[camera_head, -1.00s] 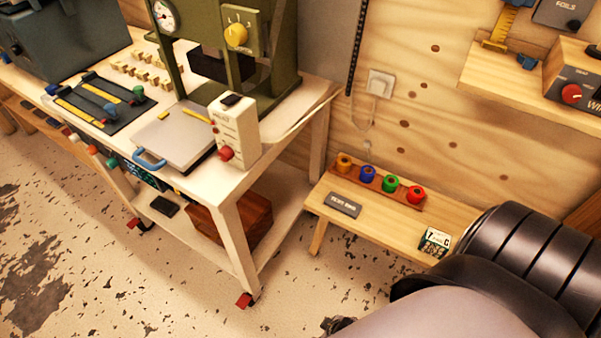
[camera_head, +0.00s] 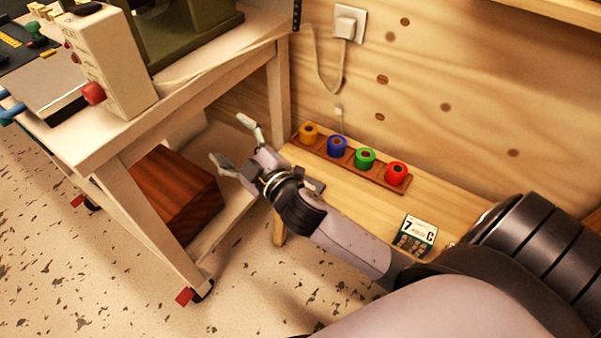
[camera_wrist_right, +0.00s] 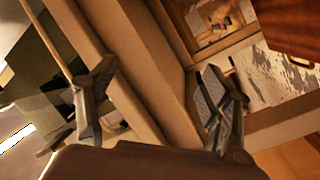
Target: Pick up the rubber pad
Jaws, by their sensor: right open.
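My right gripper (camera_head: 233,142) is open and empty, its fingers spread and pointing toward the left in the head view, near the left end of the low wooden bench (camera_head: 449,195). It also shows open in the right wrist view (camera_wrist_right: 155,108), with nothing between the fingers. I cannot clearly make out a rubber pad now. A dark grey flat piece was on the bench in front of the coloured rolls in the earlier head view; my right arm now covers most of that spot. My left gripper is not in view.
Yellow, blue, green and red rolls (camera_head: 365,158) stand in a wooden rack along the wall. A small number card block (camera_head: 416,234) is on the bench. The white cart (camera_head: 140,150), with a brown wooden box (camera_head: 168,190) on its lower shelf, stands left of my gripper.

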